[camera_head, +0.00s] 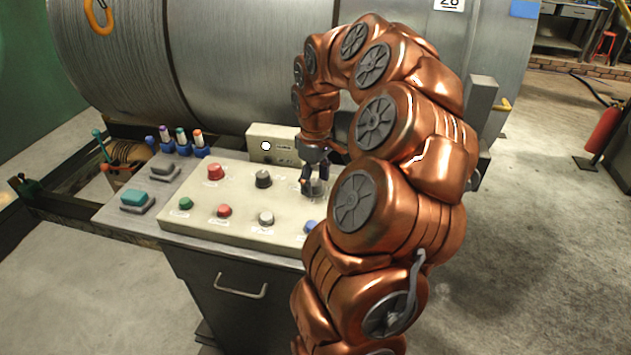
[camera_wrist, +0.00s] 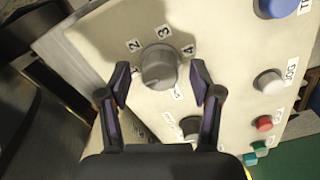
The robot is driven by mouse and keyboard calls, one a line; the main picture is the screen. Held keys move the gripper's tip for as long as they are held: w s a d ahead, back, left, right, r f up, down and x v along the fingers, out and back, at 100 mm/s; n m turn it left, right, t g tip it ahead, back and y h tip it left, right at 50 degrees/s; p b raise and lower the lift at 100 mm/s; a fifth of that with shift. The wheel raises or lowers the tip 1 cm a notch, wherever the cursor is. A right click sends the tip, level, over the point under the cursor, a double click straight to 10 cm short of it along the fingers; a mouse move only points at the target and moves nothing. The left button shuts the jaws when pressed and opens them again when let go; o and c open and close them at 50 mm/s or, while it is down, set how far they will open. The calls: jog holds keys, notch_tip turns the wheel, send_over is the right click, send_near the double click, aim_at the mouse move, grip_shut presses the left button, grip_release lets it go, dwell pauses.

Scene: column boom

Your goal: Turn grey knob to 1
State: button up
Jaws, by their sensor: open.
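The grey knob (camera_wrist: 159,68) sits on the cream control panel (camera_wrist: 95,42). In the wrist view the labels 2, 3 and 4 show around its far side; no label 1 is readable, and I cannot tell which number it points to. My gripper (camera_wrist: 160,81) is open, with one dark fingertip on each side of the knob and a visible gap on both sides. In the head view my gripper (camera_head: 313,187) points down at the panel's right part and partly hides the knob. I cannot tell its exact height over the panel.
A black knob (camera_head: 263,179) is left of my gripper. A white button (camera_head: 266,218), blue button (camera_head: 311,227), red button (camera_head: 224,211), green button (camera_head: 186,203) and red mushroom button (camera_head: 215,172) stand nearby. A cream box (camera_head: 265,146) and large drum (camera_head: 215,60) are behind the panel.

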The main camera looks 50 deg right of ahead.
aim_at(315, 182)
notch_tip(315, 182, up, 11)
jog(key=shift+r, duration=0.2)
dwell(0.3)
dwell(0.5)
